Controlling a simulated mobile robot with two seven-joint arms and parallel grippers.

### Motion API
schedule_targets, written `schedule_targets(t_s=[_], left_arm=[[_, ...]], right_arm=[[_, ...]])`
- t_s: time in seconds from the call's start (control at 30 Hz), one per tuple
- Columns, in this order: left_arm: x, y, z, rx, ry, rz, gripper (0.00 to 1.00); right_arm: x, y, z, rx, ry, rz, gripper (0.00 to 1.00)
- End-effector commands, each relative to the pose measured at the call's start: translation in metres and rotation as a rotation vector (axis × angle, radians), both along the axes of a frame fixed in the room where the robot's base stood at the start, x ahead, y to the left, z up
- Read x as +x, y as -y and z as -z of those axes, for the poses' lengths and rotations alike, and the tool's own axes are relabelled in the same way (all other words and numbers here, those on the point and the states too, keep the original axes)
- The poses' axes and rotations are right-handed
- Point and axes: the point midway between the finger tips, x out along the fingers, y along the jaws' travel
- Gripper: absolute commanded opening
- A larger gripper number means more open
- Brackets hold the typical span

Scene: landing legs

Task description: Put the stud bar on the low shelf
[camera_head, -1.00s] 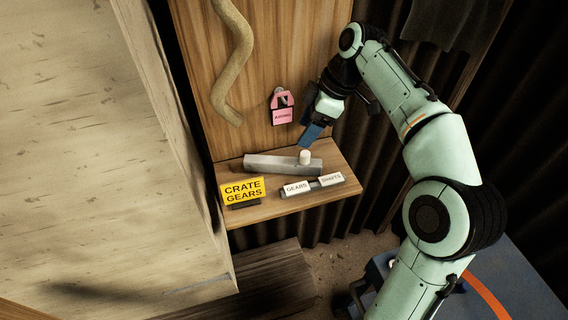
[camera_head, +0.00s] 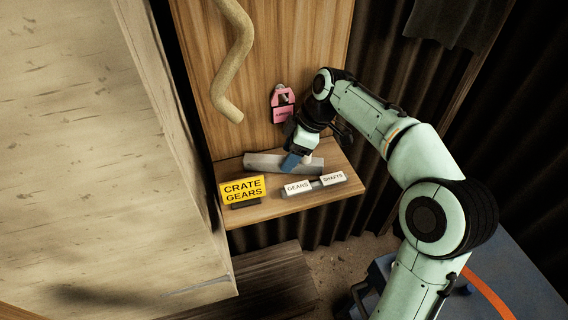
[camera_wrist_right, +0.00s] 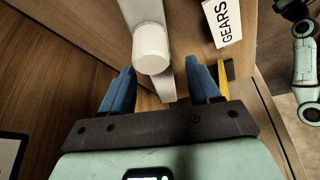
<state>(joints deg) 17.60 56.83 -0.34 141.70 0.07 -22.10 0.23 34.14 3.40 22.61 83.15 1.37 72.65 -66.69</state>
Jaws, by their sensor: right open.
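The stud bar (camera_head: 262,162) is a grey bar with a white round stud (camera_head: 308,158) near its right end. It lies on a small wooden shelf (camera_head: 270,211) against the wood panel. My right gripper (camera_head: 291,161) has come down over the bar, just left of the stud, and hides part of it. In the right wrist view, its blue fingers (camera_wrist_right: 161,88) are open, with the grey bar (camera_wrist_right: 167,84) showing between them. The white stud (camera_wrist_right: 151,48) is just beyond the fingertips. I cannot tell whether the fingers touch the bar. My left gripper is out of view.
A yellow "CRATE GEARS" sign (camera_head: 243,189) and the white "GEARS" (camera_head: 298,187) and "SHAFTS" (camera_head: 333,178) labels stand along the shelf's front. A pink tag (camera_head: 283,104) and a tan curved tube (camera_head: 233,60) are on the panel. A pale wooden wall (camera_head: 90,150) fills the left.

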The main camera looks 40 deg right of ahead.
Motion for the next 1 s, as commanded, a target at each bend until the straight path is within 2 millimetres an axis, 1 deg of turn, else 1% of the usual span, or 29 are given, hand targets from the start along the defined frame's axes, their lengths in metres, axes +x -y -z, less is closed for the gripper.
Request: schedule_targets(t_s=[0.03, 0.17, 0.43, 0.47, 0.5, 0.57, 0.6, 0.63, 1.0], left_arm=[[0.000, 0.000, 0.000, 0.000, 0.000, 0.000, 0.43], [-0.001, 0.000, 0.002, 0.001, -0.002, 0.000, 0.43], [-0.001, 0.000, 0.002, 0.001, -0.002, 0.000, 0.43], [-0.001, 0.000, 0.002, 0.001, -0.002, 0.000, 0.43], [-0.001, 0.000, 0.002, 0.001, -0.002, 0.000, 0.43], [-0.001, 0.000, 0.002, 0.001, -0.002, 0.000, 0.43], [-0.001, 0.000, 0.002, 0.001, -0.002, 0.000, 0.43], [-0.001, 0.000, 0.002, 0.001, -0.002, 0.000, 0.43], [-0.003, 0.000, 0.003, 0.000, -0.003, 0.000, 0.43]], right_arm=[[0.002, -0.002, 0.008, 0.002, -0.004, -0.001, 0.62], [0.005, -0.006, 0.020, 0.000, -0.001, 0.000, 0.62], [0.006, -0.007, 0.022, -0.001, 0.002, 0.000, 0.62], [0.006, -0.007, 0.022, -0.001, 0.001, -0.001, 0.52], [0.006, -0.007, 0.022, -0.001, 0.001, -0.001, 0.39], [0.006, -0.007, 0.022, -0.001, 0.001, -0.001, 0.19], [0.006, -0.007, 0.022, -0.001, 0.001, -0.001, 0.06], [0.006, -0.007, 0.022, -0.001, 0.001, -0.001, 0.00], [0.005, -0.008, 0.018, -0.001, 0.004, -0.001, 0.00]])
